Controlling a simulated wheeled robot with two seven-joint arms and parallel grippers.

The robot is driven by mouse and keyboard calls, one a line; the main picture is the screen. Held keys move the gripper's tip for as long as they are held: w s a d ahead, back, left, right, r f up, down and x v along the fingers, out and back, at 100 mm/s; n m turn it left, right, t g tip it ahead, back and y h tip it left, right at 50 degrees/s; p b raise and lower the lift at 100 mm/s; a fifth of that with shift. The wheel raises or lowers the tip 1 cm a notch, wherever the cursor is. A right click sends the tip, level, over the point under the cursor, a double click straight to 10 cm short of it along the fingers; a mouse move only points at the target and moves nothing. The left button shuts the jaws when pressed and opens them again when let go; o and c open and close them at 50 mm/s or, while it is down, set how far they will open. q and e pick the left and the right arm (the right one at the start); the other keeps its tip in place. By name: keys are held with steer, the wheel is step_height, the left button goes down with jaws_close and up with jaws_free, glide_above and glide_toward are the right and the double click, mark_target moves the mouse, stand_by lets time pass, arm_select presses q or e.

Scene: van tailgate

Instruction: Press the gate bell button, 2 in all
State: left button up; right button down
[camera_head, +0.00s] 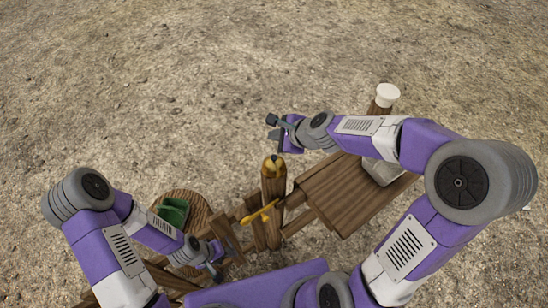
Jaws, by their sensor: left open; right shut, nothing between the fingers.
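A wooden post (272,195) stands near the middle of the view. On its top is a rounded yellow piece with a small dark spot, which looks like the gate bell button (273,162). My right gripper (271,127) is shut and empty. It appears just beyond the post top in the picture, apart from the button, pointing left. My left gripper (217,268) is low at the left, beside wooden rails, well away from the button. Its fingers are small and partly hidden, and nothing is seen held in it.
A yellow bar-shaped piece (262,212) is on the fence below the post top. A plank surface (338,196) lies to the right, under my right arm. A white-capped post (388,95) stands behind it. A green object (173,212) sits on a round wooden top (196,207).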

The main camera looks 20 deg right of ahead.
mark_target(276, 159)
steer(key=shift+f+b, duration=3.45)
steer(key=shift+f, duration=0.4)
steer(key=shift+f, duration=0.1)
steer(key=shift+f+b, duration=0.3)
steer(key=shift+b, duration=0.15)
steer(key=shift+f+b, duration=0.55)
steer(key=shift+r+p, duration=1)
steer(key=shift+p, duration=0.05)
step_height(276, 159, up, 5)
steer(key=p, duration=0.5)
